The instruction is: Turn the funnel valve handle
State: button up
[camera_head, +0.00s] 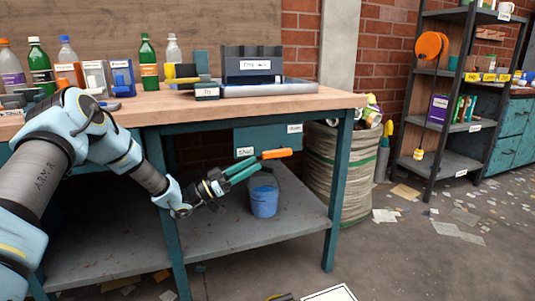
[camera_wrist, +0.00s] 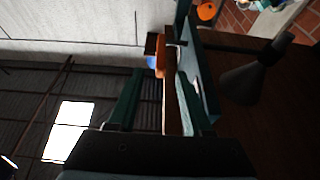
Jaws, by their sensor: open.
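The orange valve handle (camera_head: 277,153) sticks out in front of the teal panel (camera_head: 262,136) under the bench top. In the wrist view the orange handle (camera_wrist: 161,56) shows just beyond the fingertips, near the gap between the open fingers (camera_wrist: 160,85). I cannot tell whether a finger touches it.
A blue bucket (camera_head: 264,196) stands on the lower shelf (camera_head: 120,245), below the handle. Bench legs frame the space. Bottles and trays crowd the wooden bench top (camera_head: 250,103). A full sack (camera_head: 335,165) stands right of the bench. The floor in front has scattered papers.

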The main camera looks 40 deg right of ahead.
aim_at(280, 150)
jog(key=b+x, duration=0.1)
jog(key=x, duration=1)
grip_shut()
dwell(1.3)
